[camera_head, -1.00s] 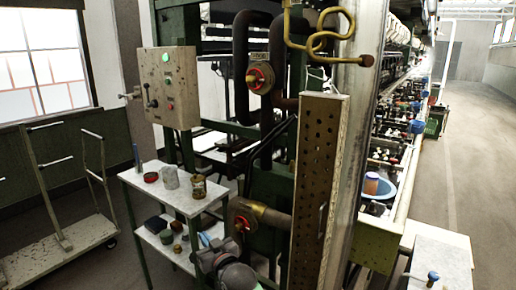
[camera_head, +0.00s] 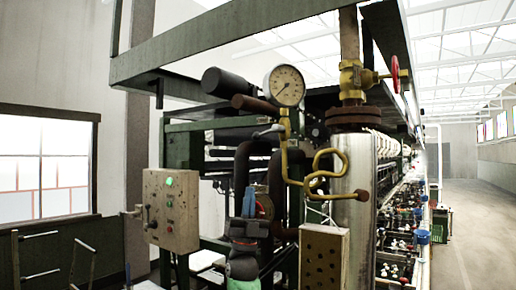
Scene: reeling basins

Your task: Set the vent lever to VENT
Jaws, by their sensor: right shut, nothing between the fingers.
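A small lever with a pale grey handle (camera_head: 268,131) sits on the brass cock just below the round pressure gauge (camera_head: 287,85). It points left, roughly level. It looks like the vent lever, but I cannot read any VENT mark. My right gripper (camera_head: 250,198) is shut and empty, pointing up from the bottom centre. It stands below the lever, clearly apart from it, in front of the dark pipes. It hides most of the valve behind it. My left gripper is out of view.
A coiled brass pipe (camera_head: 325,170) juts out right of my gripper. A perforated panel (camera_head: 324,258) stands below it. A control box (camera_head: 171,209) is at left. Dark pipes (camera_head: 243,165) run behind my gripper.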

